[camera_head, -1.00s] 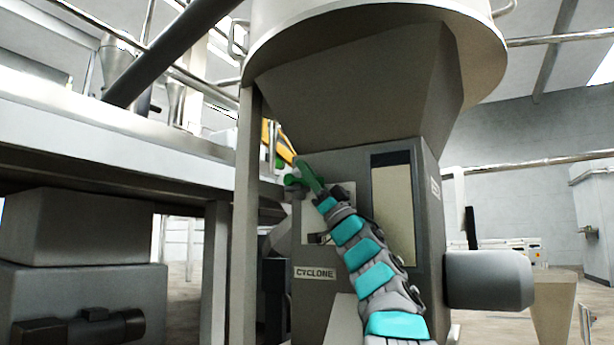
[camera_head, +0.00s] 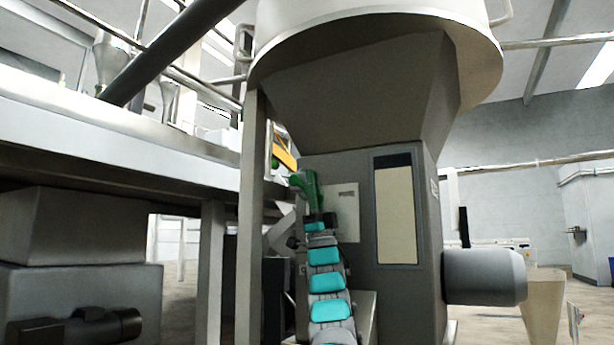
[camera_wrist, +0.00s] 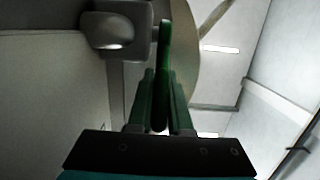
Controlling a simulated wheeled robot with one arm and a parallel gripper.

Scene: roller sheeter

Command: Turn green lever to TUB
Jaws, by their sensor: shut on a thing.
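The green lever (camera_wrist: 164,50) stands up between the two green fingers of my gripper (camera_wrist: 160,82) in the wrist view. In the head view the green lever (camera_head: 298,181) shows at the left edge of the grey cyclone machine (camera_head: 352,230). There my gripper (camera_head: 314,198) is at the lever and hard to tell from it, as both are green. A pale plate (camera_head: 346,205) with small dark marks is just right of the gripper. I cannot read a TUB mark.
A grey post (camera_head: 250,200) stands just left of the lever. A long steel platform (camera_head: 110,135) runs at the left, with grey machinery (camera_head: 80,275) under it. A grey cylinder (camera_head: 485,277) sticks out at the right of the machine. A wide hopper hangs above.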

